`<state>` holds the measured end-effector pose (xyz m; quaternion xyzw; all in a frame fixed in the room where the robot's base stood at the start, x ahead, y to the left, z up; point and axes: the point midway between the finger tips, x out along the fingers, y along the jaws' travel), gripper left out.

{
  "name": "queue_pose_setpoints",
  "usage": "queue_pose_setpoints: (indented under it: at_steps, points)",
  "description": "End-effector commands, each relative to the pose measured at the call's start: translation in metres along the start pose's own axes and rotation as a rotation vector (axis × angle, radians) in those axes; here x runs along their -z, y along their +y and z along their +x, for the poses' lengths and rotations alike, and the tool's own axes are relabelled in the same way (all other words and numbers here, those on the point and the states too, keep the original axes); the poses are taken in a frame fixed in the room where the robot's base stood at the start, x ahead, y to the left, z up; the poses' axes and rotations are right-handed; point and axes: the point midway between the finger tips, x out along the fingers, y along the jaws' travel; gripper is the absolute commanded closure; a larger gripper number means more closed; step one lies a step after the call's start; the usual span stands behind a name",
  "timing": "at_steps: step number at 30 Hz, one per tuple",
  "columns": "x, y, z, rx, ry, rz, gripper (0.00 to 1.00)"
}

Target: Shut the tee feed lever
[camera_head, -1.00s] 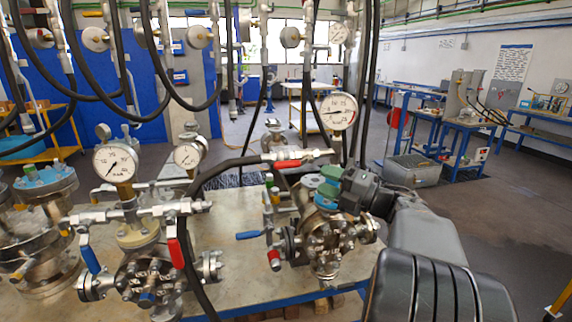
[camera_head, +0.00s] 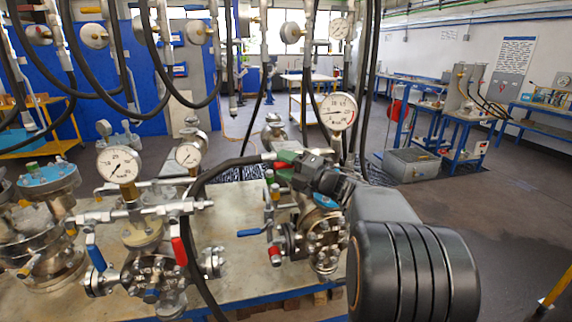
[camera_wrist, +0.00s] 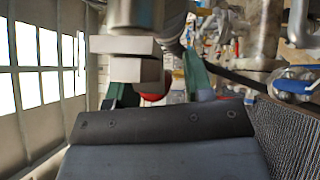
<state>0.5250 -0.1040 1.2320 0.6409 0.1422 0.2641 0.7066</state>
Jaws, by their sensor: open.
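A red lever (camera_head: 281,164) sits on the valve and tee line below the upright gauge of the right flanged vessel (camera_head: 322,240), mostly covered by my gripper. My gripper (camera_head: 284,165) has green fingertips, one above and one below the red lever in the head view. It is open. In the wrist view the green fingers of my gripper (camera_wrist: 160,88) stand apart, and a red rounded piece (camera_wrist: 152,98) shows between them, partly behind a metal block. I cannot tell whether either finger touches the lever.
A pressure gauge (camera_head: 338,112) rises just behind my gripper. A black hose (camera_head: 215,170) runs into the valve line from the left. A blue lever (camera_head: 250,233) and a left vessel (camera_head: 150,280) with red and blue levers stand nearby. Open floor lies right.

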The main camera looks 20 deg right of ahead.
Motion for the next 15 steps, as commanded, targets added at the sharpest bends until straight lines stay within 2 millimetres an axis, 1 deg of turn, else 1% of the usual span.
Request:
queue_pose_setpoints:
  at_steps: [5, 15]
  points:
    - [-0.0001, -0.0001, -0.0001, 0.000, 0.000, 0.000, 0.54]
    - [-0.0002, 0.0000, -0.0003, 0.000, -0.001, 0.000, 0.86]
